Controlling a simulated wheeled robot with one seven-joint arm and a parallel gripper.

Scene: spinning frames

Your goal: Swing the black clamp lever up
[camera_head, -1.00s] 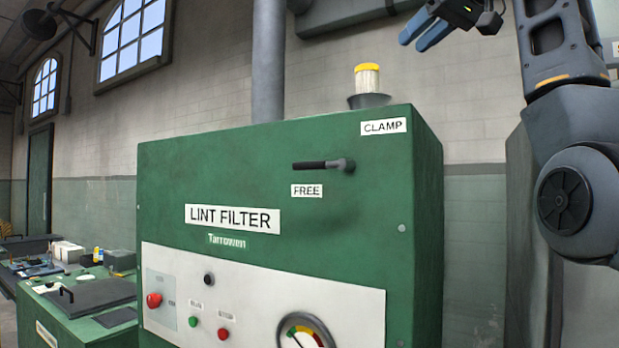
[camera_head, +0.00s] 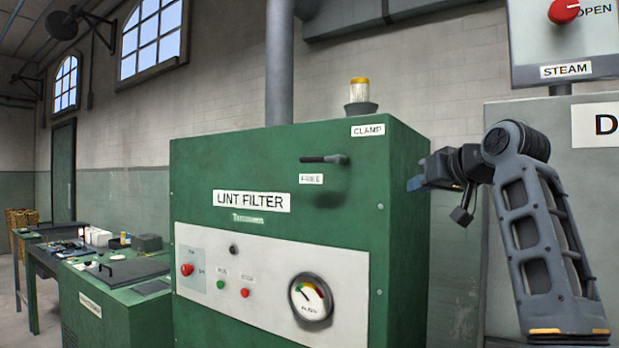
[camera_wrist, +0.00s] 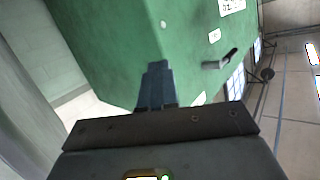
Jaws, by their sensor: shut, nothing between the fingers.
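The black clamp lever (camera_head: 322,159) sits on the upper front of the green lint filter cabinet (camera_head: 215,165). It lies about level, its handle pointing left from a grey pivot at its right end. The CLAMP label (camera_head: 368,130) is above the pivot and the FREE label (camera_head: 311,179) is below the lever. My gripper (camera_head: 414,184) is at the cabinet's right side, apart from the lever, shut and empty. In the wrist view my shut fingers (camera_wrist: 156,75) show in front of the green cabinet, and the lever (camera_wrist: 221,60) is to their right.
An amber lamp (camera_head: 360,92) stands on the cabinet top. Below the lever are a gauge (camera_head: 310,297) and several buttons. A grey panel with a red STEAM knob (camera_head: 564,11) is at upper right. A cluttered bench (camera_head: 110,275) is at left.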

